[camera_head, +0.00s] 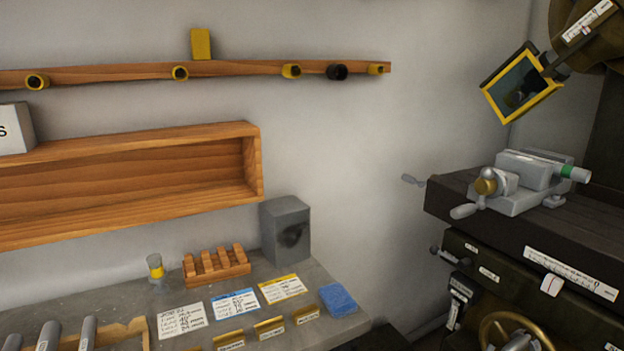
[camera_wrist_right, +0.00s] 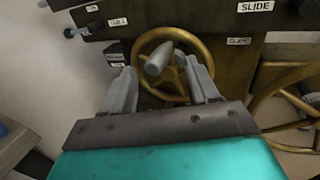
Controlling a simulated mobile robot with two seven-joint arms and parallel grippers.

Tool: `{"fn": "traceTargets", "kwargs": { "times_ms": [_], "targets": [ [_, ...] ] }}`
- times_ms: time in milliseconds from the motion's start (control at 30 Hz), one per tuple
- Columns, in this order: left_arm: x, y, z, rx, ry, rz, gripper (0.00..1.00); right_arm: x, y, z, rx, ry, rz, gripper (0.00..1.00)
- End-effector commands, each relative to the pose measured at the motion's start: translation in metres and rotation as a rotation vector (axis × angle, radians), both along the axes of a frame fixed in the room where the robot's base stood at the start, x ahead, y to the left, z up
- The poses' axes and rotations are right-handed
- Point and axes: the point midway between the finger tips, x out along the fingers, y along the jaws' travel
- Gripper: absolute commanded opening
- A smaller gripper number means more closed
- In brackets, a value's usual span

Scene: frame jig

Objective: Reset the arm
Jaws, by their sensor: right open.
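My right gripper (camera_wrist_right: 156,66) shows in the right wrist view, its two grey fingers spread apart with nothing gripped. It points at a brass handwheel (camera_wrist_right: 191,85) on the dark machine. The wheel's grey handle (camera_wrist_right: 159,58) appears between the fingertips; I cannot tell whether it is beyond them or between them. In the head view the handwheel (camera_head: 489,326) is at the bottom right, partly cut off.
A grey vise (camera_head: 524,180) sits on the dark machine table (camera_head: 570,236) at right. A yellow-framed screen (camera_head: 521,89) hangs above it. At left, a bench (camera_head: 100,302) holds cards, a wooden rack (camera_head: 216,266) and a grey box (camera_head: 285,231). A wooden shelf (camera_head: 255,165) is on the wall.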

Motion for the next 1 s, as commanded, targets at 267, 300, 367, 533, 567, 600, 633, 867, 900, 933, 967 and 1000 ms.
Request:
{"fn": "traceTargets", "kwargs": {
  "times_ms": [267,300,367,533,567,600,633,867,900,933,967,1000],
  "targets": [
    [0.000,0.000,0.000,0.000,0.001,-0.001,0.60,-0.021,0.022,0.000,0.000,0.000,-0.001,0.60],
    [-0.001,0.000,0.000,0.000,0.001,-0.001,0.60,-0.021,0.023,0.000,0.000,0.000,-0.001,0.60],
    [-0.001,0.000,-0.001,0.000,0.002,-0.001,0.60,-0.021,0.023,0.000,0.000,0.000,-0.001,0.60],
    [-0.002,0.000,-0.001,-0.001,0.004,0.000,0.60,-0.021,0.023,0.000,0.002,-0.001,-0.001,0.60],
    [-0.002,0.000,-0.001,0.000,0.005,0.000,0.60,-0.021,0.023,-0.001,0.007,-0.002,0.001,0.60],
    [-0.002,0.000,-0.001,-0.001,0.005,-0.001,0.60,-0.021,0.023,-0.003,0.026,-0.006,0.007,0.60],
    [-0.003,0.000,-0.001,-0.001,0.005,-0.001,0.60,-0.021,0.024,-0.007,0.052,-0.011,0.014,0.60],
    [-0.003,0.000,-0.002,-0.001,0.006,-0.001,0.60,-0.031,0.054,-0.079,0.650,-0.143,0.095,0.60],
    [-0.003,0.000,-0.002,-0.001,0.006,-0.001,0.60,-0.036,0.063,-0.094,0.806,-0.181,0.091,0.60],
    [-0.003,0.000,-0.002,-0.001,0.006,-0.001,0.60,-0.039,0.071,-0.104,0.925,-0.210,0.083,0.60],
    [-0.003,0.000,-0.002,-0.001,0.006,-0.001,0.60,-0.043,0.079,-0.113,1.043,-0.242,0.069,0.60],
    [-0.003,0.000,-0.002,-0.001,0.006,-0.001,0.60,-0.048,0.090,-0.124,1.202,-0.284,0.041,0.60]
  ]
}}
